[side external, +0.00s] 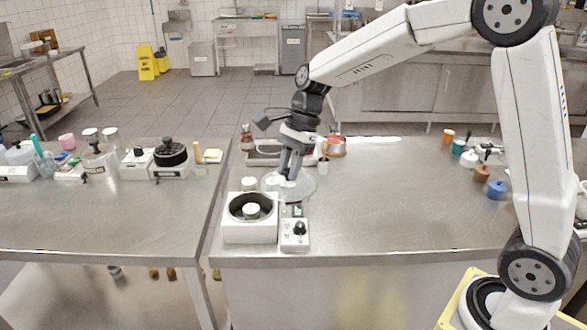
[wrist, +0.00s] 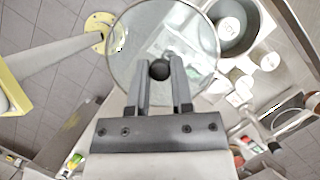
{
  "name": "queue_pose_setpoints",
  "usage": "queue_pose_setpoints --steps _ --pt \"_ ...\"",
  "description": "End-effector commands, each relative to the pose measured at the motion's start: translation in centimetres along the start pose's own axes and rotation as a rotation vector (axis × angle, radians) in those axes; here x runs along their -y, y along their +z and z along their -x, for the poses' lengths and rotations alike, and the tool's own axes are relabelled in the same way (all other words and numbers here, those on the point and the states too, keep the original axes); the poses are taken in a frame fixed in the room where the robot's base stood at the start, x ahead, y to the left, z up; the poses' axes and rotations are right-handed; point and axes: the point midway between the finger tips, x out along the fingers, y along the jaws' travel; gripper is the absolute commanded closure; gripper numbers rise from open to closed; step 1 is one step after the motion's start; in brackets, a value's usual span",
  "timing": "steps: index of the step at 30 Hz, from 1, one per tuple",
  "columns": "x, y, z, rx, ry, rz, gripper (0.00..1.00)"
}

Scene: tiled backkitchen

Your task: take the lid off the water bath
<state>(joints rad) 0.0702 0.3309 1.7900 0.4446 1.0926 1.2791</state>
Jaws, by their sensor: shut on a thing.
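The water bath (side external: 238,233) is a white box with a dark round well near the front left of the right-hand counter. Its well is uncovered, with a white-topped container (side external: 251,211) standing inside. The bath also shows at the upper right of the wrist view (wrist: 254,40). The lid (side external: 306,188) is a clear glass disc with a dark knob. In the wrist view, the lid (wrist: 165,33) lies across my fingers. My gripper (side external: 289,177) is shut on its knob, and it also shows in the wrist view (wrist: 160,75). The lid is beside the well; its height above the counter is unclear.
A small control box (side external: 295,242) with a black knob stands right of the bath. A white cup (side external: 249,183) stands behind it. Blue (side external: 496,190) and brown (side external: 482,174) jars stand at right. The middle-right counter is clear.

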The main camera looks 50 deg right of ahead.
Motion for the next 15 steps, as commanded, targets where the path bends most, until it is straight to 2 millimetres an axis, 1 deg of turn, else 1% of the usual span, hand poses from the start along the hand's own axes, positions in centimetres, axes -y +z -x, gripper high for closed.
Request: queue_pose_setpoints --steps 3,6,15 --pt "-0.8 0.1 0.4 0.000 -0.001 0.000 1.00" --pt "-1.2 0.1 0.6 0.000 -0.001 0.001 1.00" --pt "-1.5 0.2 0.6 0.000 0.000 0.000 1.00"
